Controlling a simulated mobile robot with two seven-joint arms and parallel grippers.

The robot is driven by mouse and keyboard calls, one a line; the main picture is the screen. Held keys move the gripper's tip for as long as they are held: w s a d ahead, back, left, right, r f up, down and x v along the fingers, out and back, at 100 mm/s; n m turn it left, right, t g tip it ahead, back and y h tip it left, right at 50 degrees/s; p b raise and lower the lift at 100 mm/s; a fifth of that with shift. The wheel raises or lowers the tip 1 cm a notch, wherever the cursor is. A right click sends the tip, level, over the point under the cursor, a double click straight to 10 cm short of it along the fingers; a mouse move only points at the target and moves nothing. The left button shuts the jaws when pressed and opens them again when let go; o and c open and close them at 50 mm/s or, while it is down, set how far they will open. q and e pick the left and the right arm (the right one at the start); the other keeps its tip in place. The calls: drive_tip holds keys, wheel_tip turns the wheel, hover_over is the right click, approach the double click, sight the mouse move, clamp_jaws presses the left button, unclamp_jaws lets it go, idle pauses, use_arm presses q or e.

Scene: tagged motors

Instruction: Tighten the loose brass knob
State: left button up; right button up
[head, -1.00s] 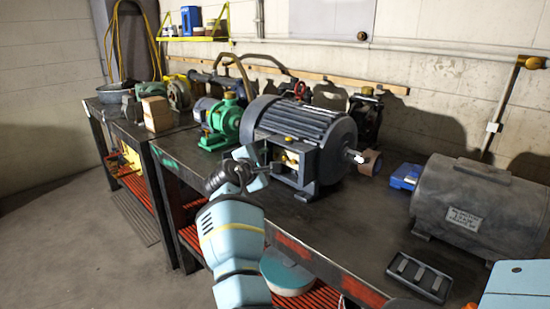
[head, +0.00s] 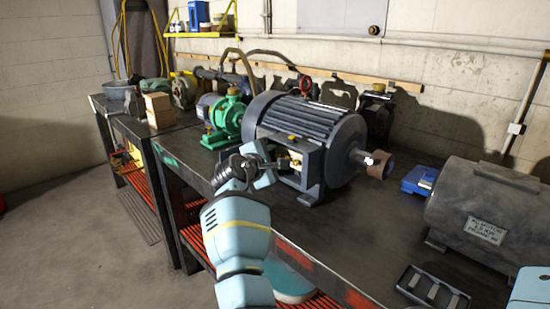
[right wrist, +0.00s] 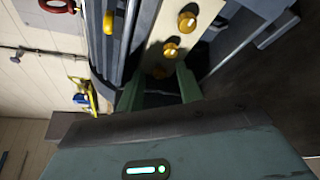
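The large dark grey motor (head: 312,130) stands on the workbench, with an open-fronted terminal box on its near side. Which is loose I cannot tell. My left gripper is not in view.
A green pump (head: 226,120) stands left of the motor. A brown ring (head: 379,164) is by the motor's shaft. Bare bench top lies between.

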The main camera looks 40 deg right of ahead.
clamp_jaws()
idle(0.4)
drive_tip(key=shift+f+m, duration=0.15)
drive_tip(key=shift+m, duration=0.45)
drive_tip(key=shift+f+m+t+h+b, duration=0.2)
drive_tip(key=shift+m+t+h+b, duration=0.3)
drive_tip(key=shift+m+b, duration=0.35)
drive_tip(key=shift+m+t+h+b, duration=0.4)
drive_tip(key=shift+m+b, duration=0.7)
drive_tip(key=shift+m, duration=0.45)
